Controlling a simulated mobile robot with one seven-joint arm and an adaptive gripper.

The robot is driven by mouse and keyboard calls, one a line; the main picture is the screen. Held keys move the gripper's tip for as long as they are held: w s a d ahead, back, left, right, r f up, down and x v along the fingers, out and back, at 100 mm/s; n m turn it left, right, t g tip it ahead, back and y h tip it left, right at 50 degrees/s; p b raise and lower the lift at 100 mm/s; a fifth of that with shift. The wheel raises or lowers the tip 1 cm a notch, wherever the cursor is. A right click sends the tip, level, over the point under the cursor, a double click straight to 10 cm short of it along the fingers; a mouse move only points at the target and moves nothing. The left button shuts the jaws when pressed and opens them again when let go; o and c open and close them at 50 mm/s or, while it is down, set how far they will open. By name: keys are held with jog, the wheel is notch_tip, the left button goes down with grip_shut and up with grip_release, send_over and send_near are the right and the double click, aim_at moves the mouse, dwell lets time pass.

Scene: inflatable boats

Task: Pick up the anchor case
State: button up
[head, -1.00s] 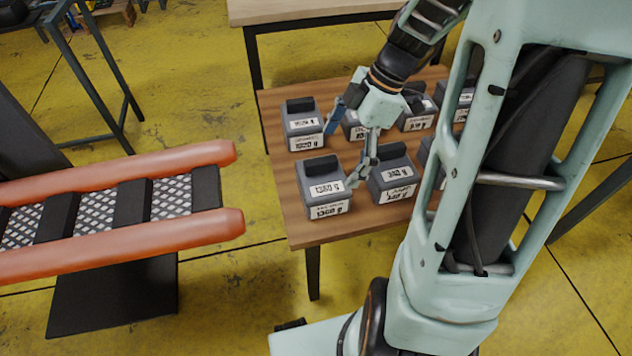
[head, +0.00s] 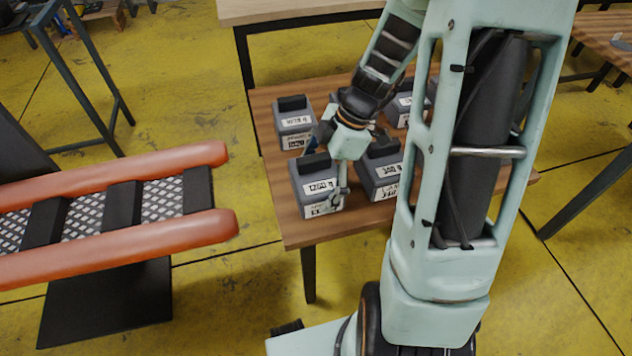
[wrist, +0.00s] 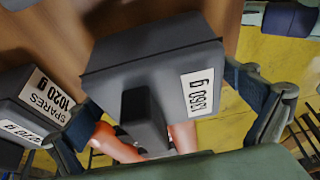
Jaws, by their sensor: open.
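Several dark grey cases with black top handles and white labels stand on a wooden table. The near-left case (head: 313,203) has my gripper (head: 325,176) over it, fingers pointing down. In the wrist view this case (wrist: 150,65) lies between my open fingers (wrist: 168,115), with its black handle toward the palm. I cannot read the word "anchor" on any label, so which case is the anchor case is unclear. Whether the fingers touch the case cannot be told.
A second case (head: 378,180) stands close to the right; others stand behind it. A case labelled "SPARES 1020 g" (wrist: 35,95) is at the wrist view's left. The wooden table (head: 300,235) has bare room at its front. An orange inflatable boat (head: 120,240) lies left.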

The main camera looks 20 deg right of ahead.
jog(key=c, duration=1.9)
jog(key=shift+w+r, duration=0.1)
jog(key=shift+c, duration=0.4)
jog(key=shift+r+p, duration=0.3)
jog(key=shift+r, duration=0.15)
jog(key=r+p, duration=0.1)
jog(key=r, duration=0.2)
jog(key=shift+s+d+p, duration=0.1)
jog(key=shift+s+p, duration=0.1)
jog(key=shift+p, duration=0.2)
jog(key=s+r+p, duration=0.1)
jog(key=r, duration=0.1)
jog(key=s+r+p, duration=0.1)
jog(key=s+r, duration=0.1)
jog(key=s+d+r, duration=0.1)
jog(key=s+r, duration=0.1)
jog(key=shift+p, duration=0.4)
jog(key=s+d+r+p, duration=0.1)
jog(key=s+d+r, duration=0.15)
jog(key=s, duration=0.55)
notch_tip(320, 180, up, 18)
jog(key=m+t+h+p, duration=0.5)
jog(key=m+p, duration=1.3)
jog(key=p, duration=0.1)
send_over(314, 175)
jog(key=w, duration=0.7)
jog(key=shift+d, duration=0.15)
